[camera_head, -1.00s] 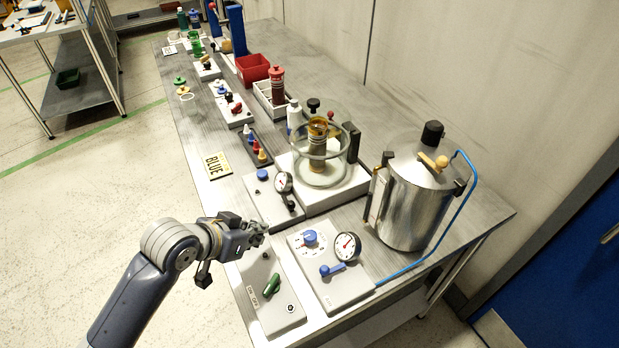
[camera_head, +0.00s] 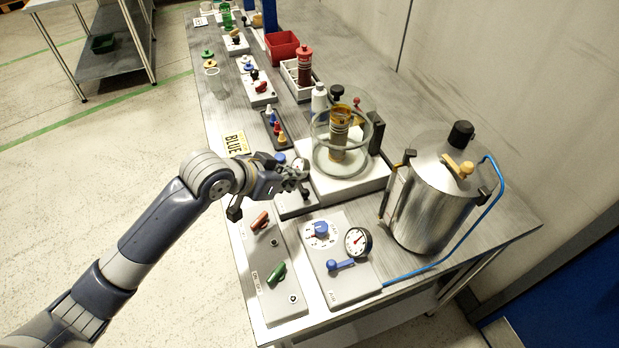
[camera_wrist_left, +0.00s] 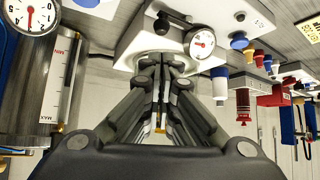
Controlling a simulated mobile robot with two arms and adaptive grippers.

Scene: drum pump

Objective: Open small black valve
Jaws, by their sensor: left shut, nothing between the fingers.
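The small black valve (camera_head: 305,194) is on a light grey panel (camera_head: 291,209) with a gauge and a blue knob. In the head view my left gripper (camera_head: 297,179) hangs over this panel and hides much of it. In the left wrist view the black valve (camera_wrist_left: 162,23) shows just beyond the fingertips, left of the white gauge (camera_wrist_left: 202,43). My left gripper's fingers (camera_wrist_left: 160,70) are closed together with nothing between them. Whether the fingertips touch the valve I cannot tell. My right gripper is not in view.
A glass vessel (camera_head: 322,135) on a white base stands right behind the panel. A steel tank (camera_head: 432,210) with a blue hose stands to the right. Nearer panels carry a red-brown handle (camera_head: 259,221), a green handle (camera_head: 277,271) and a blue lever (camera_head: 340,265).

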